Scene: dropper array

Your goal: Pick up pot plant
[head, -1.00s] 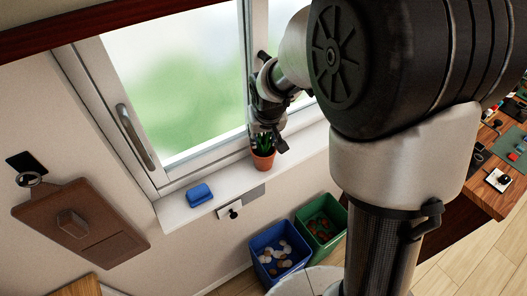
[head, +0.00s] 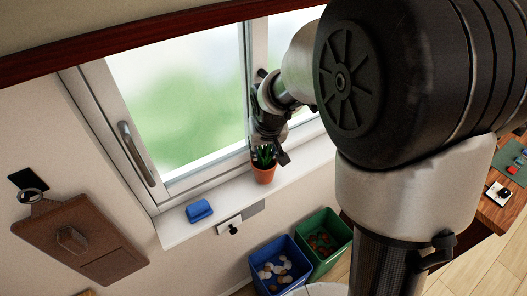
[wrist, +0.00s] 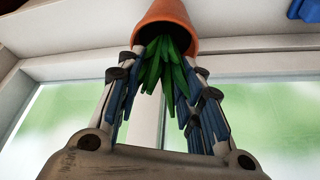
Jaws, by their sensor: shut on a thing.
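The pot plant is an orange-brown terracotta pot (head: 264,174) with pointed green leaves, upright at the window sill (head: 232,192). I cannot tell whether its base touches the sill. My gripper (head: 266,150) is at the plant from above, its fingers at the leaves and upper rim. In the wrist view the pot (wrist: 168,18) is at the top, and the green leaves (wrist: 166,68) hang between the two fingers of my gripper (wrist: 168,62). The fingers are shut on the plant near the rim. The far side of the pot is hidden.
A blue sponge-like block (head: 199,211) lies on the sill to the left. The window frame (head: 205,176) stands close behind the plant. Below are a blue bin (head: 279,268) and a green bin (head: 322,243) with items inside. A brown board (head: 75,235) hangs at left.

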